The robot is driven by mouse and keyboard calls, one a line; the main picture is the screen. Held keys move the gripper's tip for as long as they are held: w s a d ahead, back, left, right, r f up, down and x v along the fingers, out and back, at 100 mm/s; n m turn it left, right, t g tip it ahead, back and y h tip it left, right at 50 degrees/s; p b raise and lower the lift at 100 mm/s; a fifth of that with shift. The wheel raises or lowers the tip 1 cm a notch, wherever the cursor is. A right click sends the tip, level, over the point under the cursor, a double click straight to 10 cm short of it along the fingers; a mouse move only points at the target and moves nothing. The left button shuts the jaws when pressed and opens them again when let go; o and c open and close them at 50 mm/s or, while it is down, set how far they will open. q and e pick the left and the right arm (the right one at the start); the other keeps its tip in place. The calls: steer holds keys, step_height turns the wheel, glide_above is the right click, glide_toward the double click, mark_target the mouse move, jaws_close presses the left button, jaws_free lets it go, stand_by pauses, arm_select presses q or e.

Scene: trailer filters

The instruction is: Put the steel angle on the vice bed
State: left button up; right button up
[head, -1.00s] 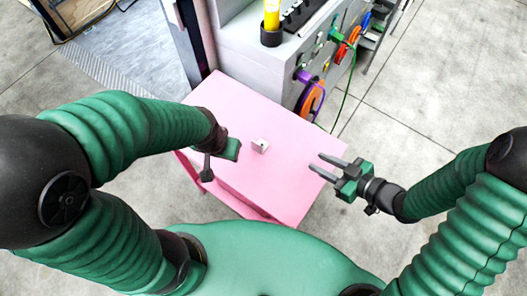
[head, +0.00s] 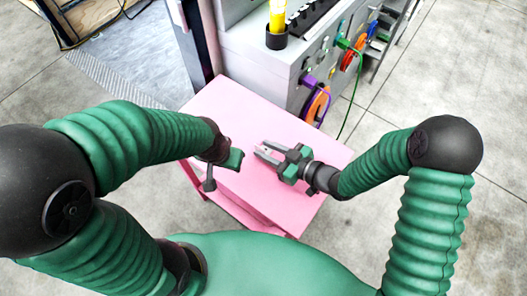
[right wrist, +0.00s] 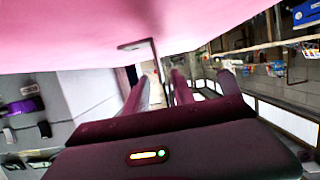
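The steel angle (head: 267,149) is a small pale metal piece on the pink table top. In the head view my right gripper (head: 260,150) is low over the table with its two fingers apart, one on each side of the angle. In the right wrist view, where the table appears at the top, the angle's thin upright edge (right wrist: 159,70) shows between the fingers (right wrist: 160,88). I cannot tell whether either finger touches it. My left gripper (head: 222,172) hangs near the table's left edge; its fingers are not clear. I cannot make out a vice bed.
The pink table (head: 225,100) is mostly bare. A grey cabinet (head: 262,60) stands behind it, with a yellow item in a black cup (head: 277,38) on top and coloured reels and cables on its side. A ladder (head: 380,45) stands at the back right.

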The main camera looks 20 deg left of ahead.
steer(key=shift+a+f, duration=0.1)
steer(key=shift+a, duration=0.55)
steer(key=shift+d, duration=0.3)
jaws_close()
steer(key=shift+a, duration=0.1)
stand_by(0.5)
